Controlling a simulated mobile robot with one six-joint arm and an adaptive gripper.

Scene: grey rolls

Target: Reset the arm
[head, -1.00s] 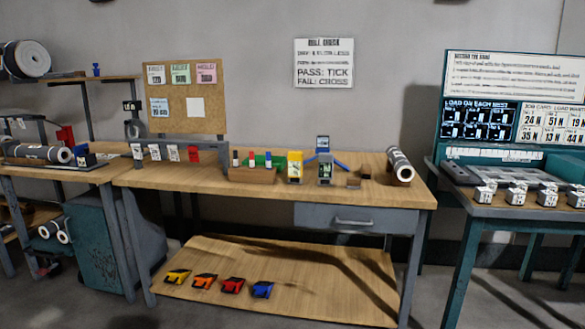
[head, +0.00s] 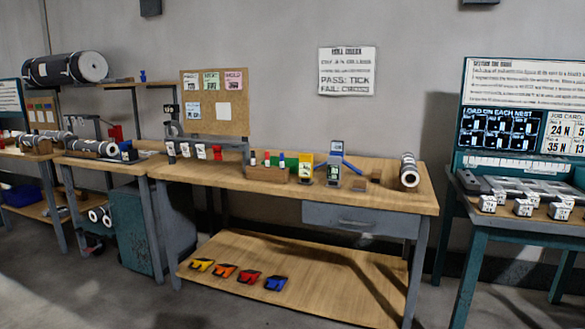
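Neither my arm nor my gripper shows in the head view. A wooden workbench (head: 330,199) with a grey drawer (head: 345,219) stands in the middle. On its top are a wooden holder with markers (head: 267,174), a yellow device (head: 306,168), a grey device on a blue stand (head: 334,174) and a roll (head: 409,170) at the right end.
Several coloured items, including a blue one (head: 276,283), lie on the bench's lower shelf (head: 300,290). A teal table (head: 520,229) with white blocks stands to the right. Another bench (head: 100,166) with rolls stands at left. The floor in front is open.

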